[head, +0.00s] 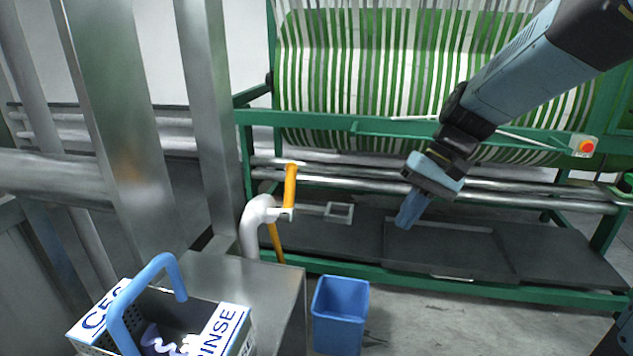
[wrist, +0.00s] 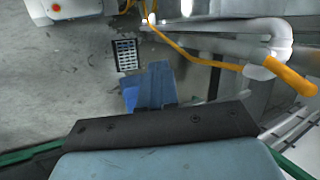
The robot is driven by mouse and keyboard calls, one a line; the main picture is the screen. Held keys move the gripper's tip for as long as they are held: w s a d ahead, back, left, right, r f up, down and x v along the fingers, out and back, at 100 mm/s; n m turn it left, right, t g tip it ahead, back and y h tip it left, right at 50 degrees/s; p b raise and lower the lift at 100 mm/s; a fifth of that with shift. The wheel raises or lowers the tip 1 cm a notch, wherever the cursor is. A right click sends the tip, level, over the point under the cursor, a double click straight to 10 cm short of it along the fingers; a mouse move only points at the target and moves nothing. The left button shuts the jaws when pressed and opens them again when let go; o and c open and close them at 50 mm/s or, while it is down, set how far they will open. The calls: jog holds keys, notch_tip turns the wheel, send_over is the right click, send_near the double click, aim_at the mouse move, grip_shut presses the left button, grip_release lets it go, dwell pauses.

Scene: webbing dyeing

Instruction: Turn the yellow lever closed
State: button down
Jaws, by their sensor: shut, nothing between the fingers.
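The yellow lever (head: 290,188) stands upright at the end of a white bent pipe (head: 252,225), left of the middle in the head view. In the wrist view the lever (wrist: 290,76) is at the right edge, beside the pale pipe bend. My gripper (head: 405,220) hangs well to the right of the lever, its blue fingers tilted down to the left. The fingers are shut and empty, apart from the lever. In the wrist view my gripper (wrist: 148,80) shows above its dark palm. The lever's valve joint is too small to read clearly.
A blue bin (head: 340,310) stands on the floor below the lever. A caddy with a blue handle (head: 150,285) sits on the metal table (head: 225,275) at left. A green frame (head: 350,126) with horizontal steel rollers (head: 385,184) spans the back. Metal posts (head: 205,90) rise at left.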

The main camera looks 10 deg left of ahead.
jog(key=w+a+f+g+y, duration=0.1)
jog(key=w+a+g+y, duration=0.1)
jog(key=w+a+y, duration=0.1)
jog(key=w+a+f+g+y, duration=0.1)
jog(key=w+a+g+y, duration=0.1)
jog(key=w+a+y, duration=0.2)
jog(key=w+a+f+g+y, duration=0.1)
jog(key=w+a+g+y, duration=0.2)
jog(key=w, duration=0.4)
jog(key=shift+w+a+y, duration=0.15)
jog(key=shift+w+y, duration=0.05)
jog(key=shift+y, duration=0.7)
jog(key=shift+w+r+y, duration=0.1)
jog(key=shift+w+y, duration=0.6)
jog(key=shift+w, duration=0.1)
send_near(290, 188)
jog(key=w+a, duration=0.4)
jog(key=a, duration=0.1)
jog(key=shift+s+a+r, duration=0.2)
jog(key=shift+s+r, duration=0.05)
jog(key=shift+s, duration=0.4)
jog(key=shift+s+a+r, duration=0.15)
jog(key=shift+s+r, duration=0.05)
jog(key=shift+s, duration=0.45)
jog(key=shift+s+a+r, duration=0.2)
jog(key=shift+s+r, duration=0.05)
jog(key=shift+s, duration=0.4)
